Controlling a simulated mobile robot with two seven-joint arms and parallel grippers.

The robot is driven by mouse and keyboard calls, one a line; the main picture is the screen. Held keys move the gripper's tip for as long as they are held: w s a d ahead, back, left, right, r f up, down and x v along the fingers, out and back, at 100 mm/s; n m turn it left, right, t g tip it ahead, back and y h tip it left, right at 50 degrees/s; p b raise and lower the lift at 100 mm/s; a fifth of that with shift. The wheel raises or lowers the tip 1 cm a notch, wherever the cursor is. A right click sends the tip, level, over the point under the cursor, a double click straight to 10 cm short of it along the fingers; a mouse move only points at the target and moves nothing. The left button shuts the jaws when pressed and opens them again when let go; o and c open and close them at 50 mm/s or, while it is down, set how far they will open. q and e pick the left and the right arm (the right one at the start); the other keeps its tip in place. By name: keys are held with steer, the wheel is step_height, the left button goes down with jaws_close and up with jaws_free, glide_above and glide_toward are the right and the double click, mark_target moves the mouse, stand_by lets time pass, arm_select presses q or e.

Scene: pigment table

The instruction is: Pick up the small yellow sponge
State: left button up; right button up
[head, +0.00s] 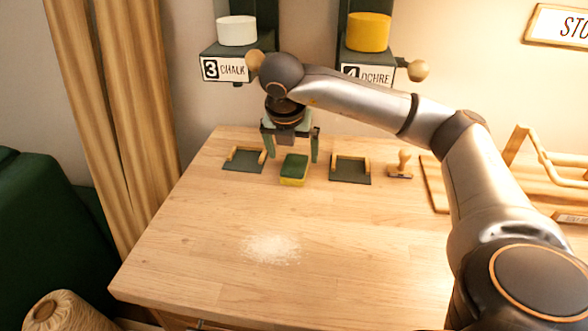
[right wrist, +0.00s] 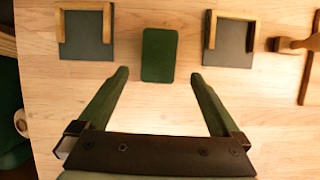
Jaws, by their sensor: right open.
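The small sponge (head: 293,170) lies on the wooden table, with a dark green top and a yellow lower layer. In the right wrist view only its green top (right wrist: 159,55) shows, ahead of the fingertips and roughly centred between them. My right gripper (head: 291,157) is open and empty, pointing down above the table near the sponge. In the right wrist view its two green fingers (right wrist: 163,82) are spread apart. The sponge appears apart from both fingers. My left gripper is in neither view.
Dark trays with wooden rims stand left (head: 243,162) and right (head: 350,172) of the sponge. A wooden stamp (head: 402,166) stands further right. White powder (head: 271,249) lies on the table (head: 200,260) in front. Chalk (head: 237,32) and ochre (head: 368,33) dispensers hang behind.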

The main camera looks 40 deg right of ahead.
mark_target(294, 167)
steer(key=shift+x, duration=3.15)
steer(key=shift+a, duration=0.15)
steer(key=shift+s, duration=0.1)
steer(key=shift+c, duration=0.4)
steer(key=c, duration=1.3)
steer(key=shift+o, duration=0.2)
steer(key=shift+r, duration=0.1)
